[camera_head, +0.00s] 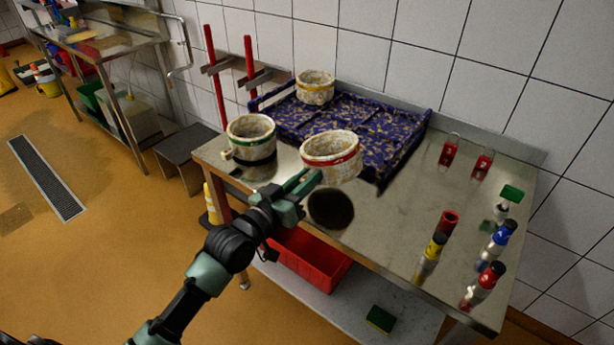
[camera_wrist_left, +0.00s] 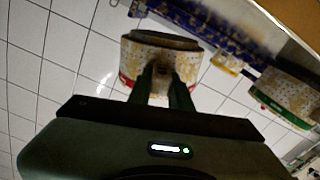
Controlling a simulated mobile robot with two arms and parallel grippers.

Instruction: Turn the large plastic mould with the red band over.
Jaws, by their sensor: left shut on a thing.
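The large cream-mottled mould with the red band (camera_head: 332,152) is in my left gripper (camera_head: 312,180), above the front part of the steel table. A dark round patch lies on the table below it, and the mould looks lifted clear. Its open side faces up in the head view, slightly tilted, with the red band close under that rim. In the left wrist view the fingers (camera_wrist_left: 162,92) press against the wall of the mould (camera_wrist_left: 135,62), and the red band shows at its lower edge there. My right gripper is in neither view.
A green-banded mould (camera_head: 250,138) stands close left, also in the wrist view (camera_wrist_left: 287,92). Another mould (camera_head: 315,85) stands on the purple patterned tray (camera_head: 385,125) behind. Red tags (camera_head: 449,152) and several bottles (camera_head: 493,240) stand right. The table's front middle (camera_head: 385,230) is clear.

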